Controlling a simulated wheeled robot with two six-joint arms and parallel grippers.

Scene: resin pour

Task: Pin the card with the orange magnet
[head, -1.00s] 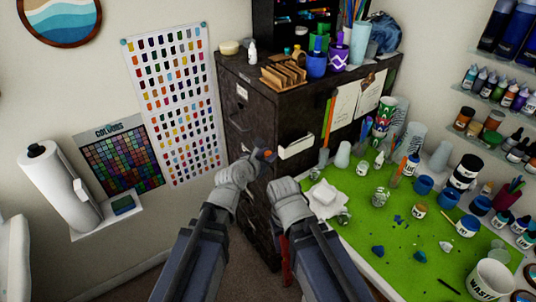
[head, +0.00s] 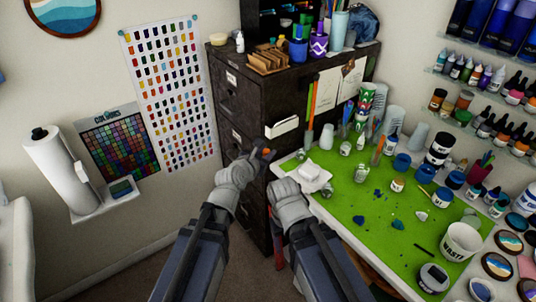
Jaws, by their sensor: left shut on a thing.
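My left gripper (head: 262,154) is shut on a small orange thing (head: 267,151), which looks like the orange magnet. It is held in front of the dark filing cabinet (head: 232,100), below a white holder on its side. Fingers partly hide the magnet. My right gripper (head: 291,186) is low, near the green mat's left edge; its fingertips are too unclear to tell their state. Two pale sheets, one (head: 328,92) left of the other (head: 353,76), are on the cabinet's side. I cannot tell which paper is the card.
The white holder (head: 282,128) juts from the cabinet side, beside upright orange and green strips (head: 311,102). A waste cup (head: 461,242) stands at the right. Bottle shelves line the right wall.

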